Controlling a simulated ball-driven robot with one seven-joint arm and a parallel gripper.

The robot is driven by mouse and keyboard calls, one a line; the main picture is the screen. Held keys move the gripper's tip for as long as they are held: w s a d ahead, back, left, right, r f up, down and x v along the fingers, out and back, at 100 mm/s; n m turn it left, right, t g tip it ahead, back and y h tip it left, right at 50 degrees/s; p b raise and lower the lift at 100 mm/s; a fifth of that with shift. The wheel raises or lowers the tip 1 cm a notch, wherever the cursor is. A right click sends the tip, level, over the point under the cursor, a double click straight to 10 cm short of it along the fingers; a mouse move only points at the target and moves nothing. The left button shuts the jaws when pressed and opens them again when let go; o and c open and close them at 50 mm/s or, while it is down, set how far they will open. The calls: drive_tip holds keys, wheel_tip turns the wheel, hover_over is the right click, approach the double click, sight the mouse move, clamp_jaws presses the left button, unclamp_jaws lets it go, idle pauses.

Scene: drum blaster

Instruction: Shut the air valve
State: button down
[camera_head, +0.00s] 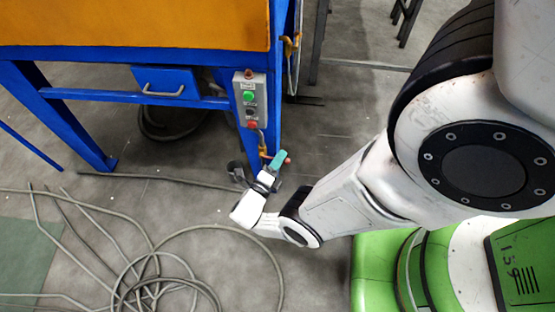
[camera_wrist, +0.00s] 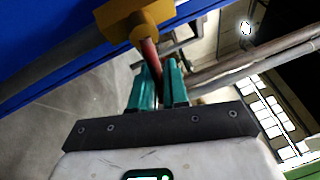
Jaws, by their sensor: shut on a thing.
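The air valve has a yellow body (camera_wrist: 135,20) and a red lever handle (camera_wrist: 150,52) in the wrist view. In the head view its yellow fitting (camera_head: 263,150) sits low on the blue leg, below the button box. My gripper (camera_wrist: 158,72) has teal fingers, one on each side of the red handle, and is shut on it. In the head view my gripper (camera_head: 279,160) is beside the leg, with a bit of red (camera_head: 288,160) showing past the fingers. The lower part of the handle is hidden between the fingers.
A grey control box (camera_head: 250,98) with green and red buttons is on the blue machine leg (camera_head: 273,70). A blue drawer (camera_head: 165,82) with a handle is to its left. Grey hoses (camera_head: 190,228) lie coiled on the floor. The floor right of the leg is mostly clear.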

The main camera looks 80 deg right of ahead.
drive_tip(key=shift+r+n, duration=0.25)
drive_tip(key=shift+n, duration=0.25)
drive_tip(key=c, duration=1.2)
unclamp_jaws()
drive_tip(key=b+v, duration=0.1)
drive_tip(key=v, duration=0.9)
drive_tip(key=shift+a+f+b, duration=0.2)
drive_tip(key=shift+a+b, duration=0.15)
drive_tip(key=shift+a, duration=0.05)
